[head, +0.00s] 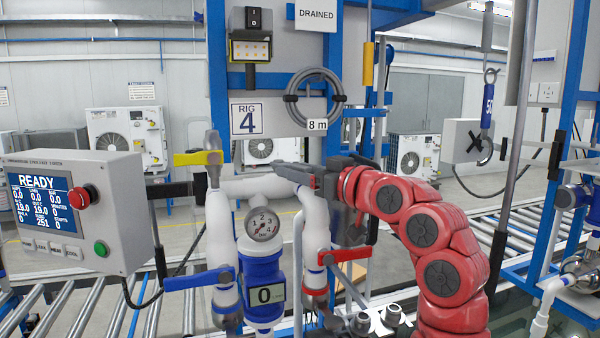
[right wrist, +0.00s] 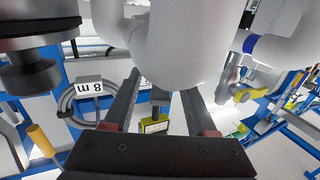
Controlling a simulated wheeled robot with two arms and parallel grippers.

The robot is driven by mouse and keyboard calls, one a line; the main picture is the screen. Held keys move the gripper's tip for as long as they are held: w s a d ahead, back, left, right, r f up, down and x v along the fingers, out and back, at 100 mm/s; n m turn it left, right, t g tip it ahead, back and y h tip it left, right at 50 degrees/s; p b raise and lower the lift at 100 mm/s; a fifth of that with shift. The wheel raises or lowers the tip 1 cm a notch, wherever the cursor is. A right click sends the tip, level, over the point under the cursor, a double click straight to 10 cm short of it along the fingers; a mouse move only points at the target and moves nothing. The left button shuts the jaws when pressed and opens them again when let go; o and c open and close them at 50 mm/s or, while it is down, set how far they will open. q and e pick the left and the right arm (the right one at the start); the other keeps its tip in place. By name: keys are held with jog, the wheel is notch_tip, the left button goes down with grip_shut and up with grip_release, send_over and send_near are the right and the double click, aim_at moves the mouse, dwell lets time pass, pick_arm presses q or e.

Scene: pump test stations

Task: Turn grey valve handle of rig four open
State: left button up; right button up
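Rig four's sign (head: 247,119) hangs above two white pipe runs. My right gripper (head: 290,170), on the red arm, reaches left to the top of the right-hand pipe (head: 314,222). In the right wrist view its two dark fingers (right wrist: 162,85) are apart, with a large pale pipe (right wrist: 180,40) just beyond and above them. I cannot make out the grey valve handle; it may be hidden behind my gripper. Other handles show clearly: yellow (head: 198,158) at upper left, blue (head: 199,280) at lower left, red (head: 338,256) at lower right. My left gripper is not in view.
A control panel (head: 120,165) reading READY stands at left. A pressure gauge (head: 262,224) and blue meter (head: 263,280) sit between the pipes. A coiled hose (head: 314,98) labelled 8 m hangs above the gripper.

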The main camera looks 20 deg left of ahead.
jog(key=shift+s+d+b, duration=0.3)
jog(key=shift+d, duration=0.15)
jog(key=b+v, duration=0.5)
jog(key=v, duration=1.1)
jog(key=shift+s+d, duration=0.15)
